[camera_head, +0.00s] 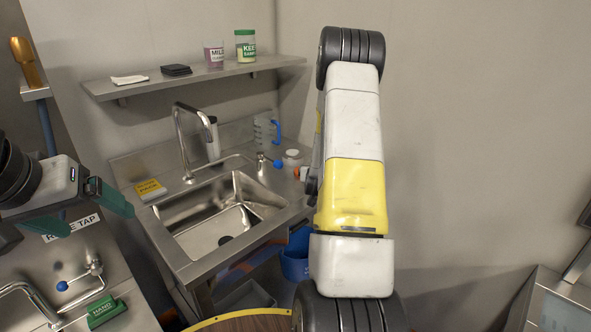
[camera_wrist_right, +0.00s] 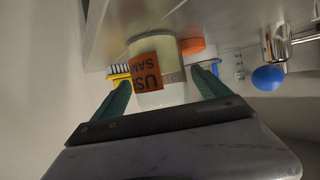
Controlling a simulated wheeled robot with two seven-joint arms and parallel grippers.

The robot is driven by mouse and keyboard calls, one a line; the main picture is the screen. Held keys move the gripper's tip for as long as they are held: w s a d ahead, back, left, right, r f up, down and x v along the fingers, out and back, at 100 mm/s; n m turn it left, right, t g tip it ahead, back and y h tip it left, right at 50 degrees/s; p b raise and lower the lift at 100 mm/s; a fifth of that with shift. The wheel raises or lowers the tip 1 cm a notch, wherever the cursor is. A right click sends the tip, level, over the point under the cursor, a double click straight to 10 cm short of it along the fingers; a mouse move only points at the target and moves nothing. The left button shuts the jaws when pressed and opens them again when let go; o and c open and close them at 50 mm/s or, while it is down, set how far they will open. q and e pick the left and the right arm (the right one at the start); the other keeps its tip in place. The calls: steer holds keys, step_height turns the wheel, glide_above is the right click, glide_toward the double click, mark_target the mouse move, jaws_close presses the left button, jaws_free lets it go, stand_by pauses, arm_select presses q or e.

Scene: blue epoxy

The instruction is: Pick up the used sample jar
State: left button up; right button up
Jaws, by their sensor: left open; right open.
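The used sample jar (camera_wrist_right: 148,96) shows in the right wrist view as a pale jar with an orange label (camera_wrist_right: 151,74), its lettering upside down. My right gripper (camera_wrist_right: 161,84) is open, its green fingers to either side of the jar in the picture; I cannot tell whether they touch it. In the head view my right arm hides most of this gripper. Beside it there are a small white-lidded jar (camera_head: 292,154) and a bit of orange (camera_head: 304,173); I cannot tell which is the used jar. My left gripper (camera_head: 92,212) is open and empty at the left.
An orange-lidded container (camera_wrist_right: 194,46) stands close beside the jar, with a blue-knobbed tap (camera_wrist_right: 268,78) farther right. A sink (camera_head: 225,215), a faucet (camera_head: 178,135) and a blue-handled jug (camera_head: 264,131) are left of my right arm. A shelf (camera_head: 190,78) hangs above.

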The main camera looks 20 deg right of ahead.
steer(key=x, duration=0.3)
steer(key=shift+w+d+f, duration=0.15)
steer(key=shift+w+f, duration=0.1)
steer(key=c, duration=1.7)
steer(key=shift+o, duration=0.2)
steer(key=shift+r, duration=0.1)
